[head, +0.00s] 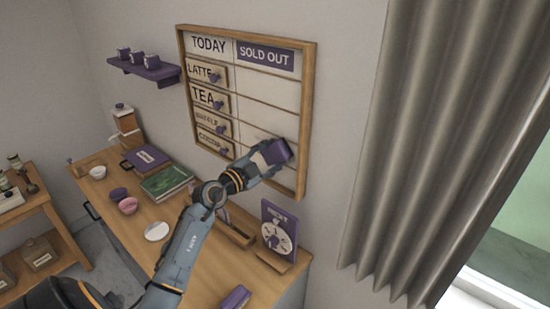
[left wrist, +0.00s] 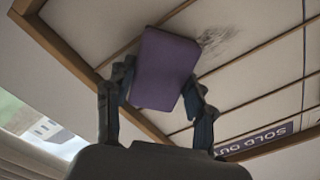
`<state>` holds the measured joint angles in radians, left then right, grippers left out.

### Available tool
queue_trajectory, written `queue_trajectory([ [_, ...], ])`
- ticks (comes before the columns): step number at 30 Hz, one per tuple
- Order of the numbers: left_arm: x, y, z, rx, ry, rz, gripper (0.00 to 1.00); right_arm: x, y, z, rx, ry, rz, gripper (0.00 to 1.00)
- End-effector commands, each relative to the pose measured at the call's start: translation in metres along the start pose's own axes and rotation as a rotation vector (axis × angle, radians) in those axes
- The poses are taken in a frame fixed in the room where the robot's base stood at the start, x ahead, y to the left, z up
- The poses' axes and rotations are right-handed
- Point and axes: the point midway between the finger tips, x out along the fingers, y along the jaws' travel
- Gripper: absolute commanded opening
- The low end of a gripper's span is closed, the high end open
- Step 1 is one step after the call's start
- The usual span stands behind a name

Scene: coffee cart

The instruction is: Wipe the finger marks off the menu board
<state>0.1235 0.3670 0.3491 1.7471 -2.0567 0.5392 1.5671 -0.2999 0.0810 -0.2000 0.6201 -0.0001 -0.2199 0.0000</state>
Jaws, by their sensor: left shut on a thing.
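The menu board (head: 268,88) hangs on the wall in a wooden frame, with "TODAY" and "SOLD OUT" headings. Several name plates with purple knobs sit in its left column. My left gripper (head: 263,163) is shut on a purple block-shaped eraser (head: 276,152) at the board's lower right. The eraser also fills the middle of the left wrist view (left wrist: 165,68), between both fingers. A dark smudge of finger marks (left wrist: 217,39) shows on the white board just beside the eraser. I cannot tell whether the eraser touches the board. My right gripper is not in view.
The wooden counter (head: 190,252) below holds a green book (head: 166,182), bowls, a white saucer (head: 157,231) and a purple dial sign (head: 278,231). A purple shelf (head: 145,70) with cups is left of the board. A grey curtain (head: 435,130) hangs at the right.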

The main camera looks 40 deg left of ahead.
Motion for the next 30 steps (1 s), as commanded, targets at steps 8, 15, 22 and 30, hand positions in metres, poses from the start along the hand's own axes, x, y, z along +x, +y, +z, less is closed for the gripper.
queue_trajectory([
  [8,0.002,-0.013,0.016,0.0,-0.001,0.0,0.28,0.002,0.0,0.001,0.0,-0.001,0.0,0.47],
  [15,0.001,-0.02,0.025,0.001,-0.002,-0.002,0.28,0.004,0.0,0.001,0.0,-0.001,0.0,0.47],
  [22,0.0,-0.033,0.04,0.001,-0.001,-0.001,0.28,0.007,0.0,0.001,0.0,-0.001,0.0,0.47],
  [30,0.0,-0.039,0.048,0.001,0.0,-0.001,0.28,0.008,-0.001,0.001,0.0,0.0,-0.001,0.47],
])
